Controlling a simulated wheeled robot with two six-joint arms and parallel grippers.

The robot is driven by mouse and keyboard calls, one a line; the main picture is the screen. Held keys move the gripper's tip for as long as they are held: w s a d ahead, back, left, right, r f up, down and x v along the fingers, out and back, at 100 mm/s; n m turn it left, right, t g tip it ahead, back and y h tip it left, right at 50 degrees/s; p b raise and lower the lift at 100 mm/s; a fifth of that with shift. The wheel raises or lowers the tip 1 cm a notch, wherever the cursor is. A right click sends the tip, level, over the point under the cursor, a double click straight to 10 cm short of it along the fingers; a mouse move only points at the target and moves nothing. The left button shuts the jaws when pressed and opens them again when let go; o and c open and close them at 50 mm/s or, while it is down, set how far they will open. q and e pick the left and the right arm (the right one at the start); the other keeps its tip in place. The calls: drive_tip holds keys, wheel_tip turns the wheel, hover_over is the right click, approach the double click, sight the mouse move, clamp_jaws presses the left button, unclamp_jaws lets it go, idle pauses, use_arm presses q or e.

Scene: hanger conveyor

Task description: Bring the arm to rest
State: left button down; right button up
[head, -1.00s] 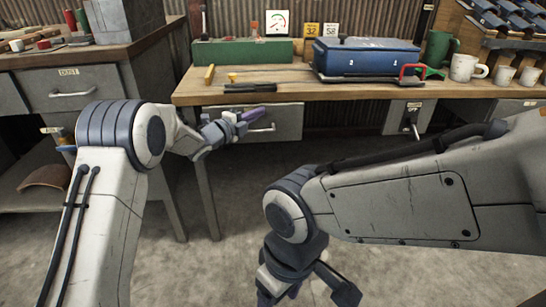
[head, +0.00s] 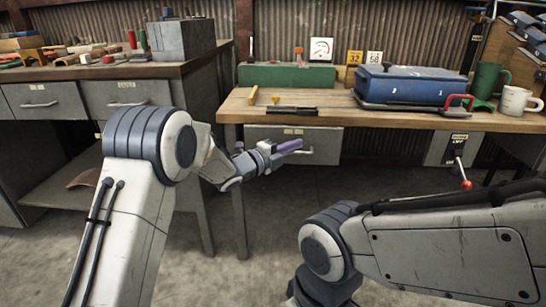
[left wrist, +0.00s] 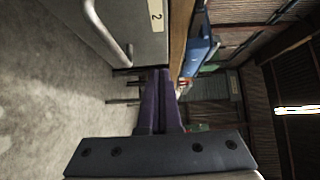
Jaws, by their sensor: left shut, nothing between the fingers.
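My left gripper (head: 298,145) is held in front of the workbench drawer (head: 322,136) in the head view. Its purple fingers are together with nothing between them. The left wrist view shows the same shut fingers (left wrist: 160,105) close to a drawer handle (left wrist: 108,32); I cannot tell whether they touch it. My left arm is bent at the elbow.
The wooden workbench (head: 400,118) carries a blue toolbox (head: 410,85), a green box (head: 286,75), a green mug (head: 488,80) and a white mug (head: 516,102). A red-knobbed lever (head: 466,184) hangs below its front. A grey drawer cabinet (head: 130,97) stands left. Bare floor lies below.

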use_arm(q)
drive_tip(key=p+v, duration=0.1)
drive_tip(key=v, duration=0.6)
drive_tip(key=s+a+f+n+g+y+p, duration=0.15)
drive_tip(key=s+n+g+y, duration=0.4)
drive_tip(key=s, duration=0.85)
drive_tip(key=s+a+f+n+g+y, duration=0.25)
drive_tip(key=s+n, duration=0.55)
drive_tip(key=s, duration=0.6)
drive_tip(key=s+a+f+n+g+y+p, duration=0.15)
drive_tip(key=s+n+g+y, duration=0.45)
drive_tip(key=s, duration=0.8)
wheel_tip(320, 180, up, 38)
drive_tip(key=n+t+h+p, duration=0.1)
drive_tip(key=t+p, duration=0.1)
drive_tip(key=p, duration=3.5)
drive_tip(key=shift+w+a+r, duration=0.2)
drive_tip(key=shift+w+a, duration=0.05)
drive_tip(key=shift+a, duration=0.05)
